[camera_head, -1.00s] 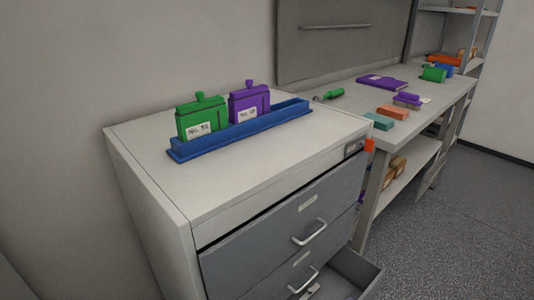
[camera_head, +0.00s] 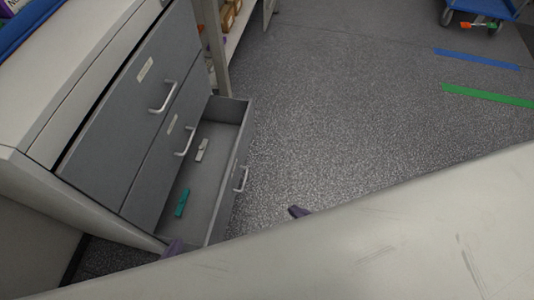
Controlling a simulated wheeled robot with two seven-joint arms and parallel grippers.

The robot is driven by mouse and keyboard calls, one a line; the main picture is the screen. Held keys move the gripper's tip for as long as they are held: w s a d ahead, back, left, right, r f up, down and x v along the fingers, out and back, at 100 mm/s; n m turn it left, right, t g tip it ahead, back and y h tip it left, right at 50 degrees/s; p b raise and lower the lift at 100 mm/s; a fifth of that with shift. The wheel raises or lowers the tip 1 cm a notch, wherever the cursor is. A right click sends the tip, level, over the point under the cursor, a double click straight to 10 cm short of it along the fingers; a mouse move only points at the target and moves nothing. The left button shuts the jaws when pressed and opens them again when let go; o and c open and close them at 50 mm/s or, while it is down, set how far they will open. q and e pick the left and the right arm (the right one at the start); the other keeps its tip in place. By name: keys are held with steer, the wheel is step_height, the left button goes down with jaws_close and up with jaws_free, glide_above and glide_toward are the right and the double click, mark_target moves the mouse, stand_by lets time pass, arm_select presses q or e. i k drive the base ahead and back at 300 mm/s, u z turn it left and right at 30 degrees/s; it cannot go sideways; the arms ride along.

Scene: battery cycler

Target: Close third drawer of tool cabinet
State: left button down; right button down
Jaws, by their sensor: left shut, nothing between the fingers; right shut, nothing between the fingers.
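The tool cabinet (camera_head: 50,135) stands at the left, with a pale top and grey drawer fronts. Its third drawer (camera_head: 240,170), the lowest one seen, is pulled out and shows its inside and a silver handle (camera_head: 241,179). A teal item (camera_head: 182,203) and a small beige item (camera_head: 202,150) lie in it.
The upper two drawers, with handles (camera_head: 162,98) and (camera_head: 184,141), are in or nearly in. Speckled floor (camera_head: 340,110) lies free right of the drawer. A blue cart (camera_head: 485,8) and blue and green floor stripes are at the far right. A workbench leg (camera_head: 213,50) stands behind the cabinet.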

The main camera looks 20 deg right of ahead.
mark_target(228, 123)
steer(key=u, duration=1.4)
steer(key=k, duration=0.45)
steer(key=z, duration=1.2)
